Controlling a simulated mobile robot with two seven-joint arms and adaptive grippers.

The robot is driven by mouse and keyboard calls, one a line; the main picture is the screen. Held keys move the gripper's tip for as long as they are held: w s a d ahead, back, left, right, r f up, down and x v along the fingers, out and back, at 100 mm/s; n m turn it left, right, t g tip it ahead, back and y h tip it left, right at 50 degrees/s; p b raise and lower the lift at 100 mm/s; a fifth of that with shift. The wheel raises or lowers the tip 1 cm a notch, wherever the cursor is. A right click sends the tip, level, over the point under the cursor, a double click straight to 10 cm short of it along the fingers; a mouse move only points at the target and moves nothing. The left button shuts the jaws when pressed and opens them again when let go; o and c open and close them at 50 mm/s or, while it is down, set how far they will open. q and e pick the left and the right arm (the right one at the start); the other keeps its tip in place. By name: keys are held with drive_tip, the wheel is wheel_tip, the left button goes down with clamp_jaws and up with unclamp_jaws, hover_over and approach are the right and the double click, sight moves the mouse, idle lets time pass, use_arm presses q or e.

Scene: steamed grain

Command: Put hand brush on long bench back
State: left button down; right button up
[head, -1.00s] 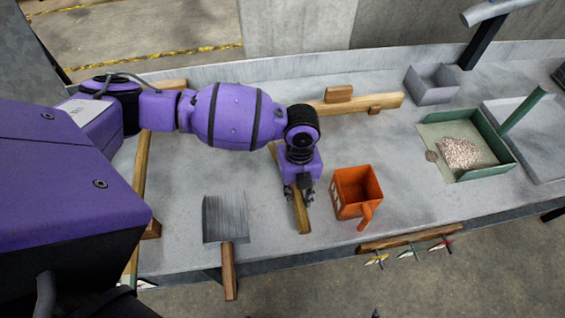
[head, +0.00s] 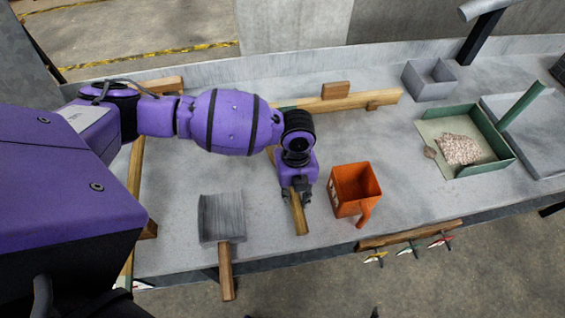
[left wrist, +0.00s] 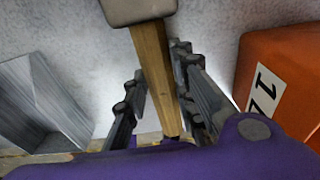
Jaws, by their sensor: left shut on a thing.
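My left gripper (head: 296,196) is shut on a wooden handle, which I take to be the hand brush (head: 301,222). The handle's near end points toward the bench's front edge; its far part is hidden under my arm. In the left wrist view the wooden handle (left wrist: 153,65) runs between the two fingers (left wrist: 160,100), with a pale grey block at its top end. Bristles do not show. The long bench (head: 400,155) is grey, and its raised back edge (head: 310,67) runs along the far side. My right gripper is not in view.
A wooden rail (head: 350,103), a grey box (head: 430,80) and a green-edged tray (head: 490,165) with grain lie further back and right.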

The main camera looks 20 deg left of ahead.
use_arm(q)
drive_tip(key=shift+w+f, duration=0.1)
drive_tip(key=shift+f, duration=0.1)
idle(0.4)
drive_tip(key=c, duration=1.4)
unclamp_jaws()
drive_tip(key=r, duration=0.8)
drive_tip(key=w+r, duration=0.1)
drive_tip(key=r, duration=0.3)
drive_tip(key=shift+a, duration=0.3)
drive_tip(key=shift+f, duration=0.1)
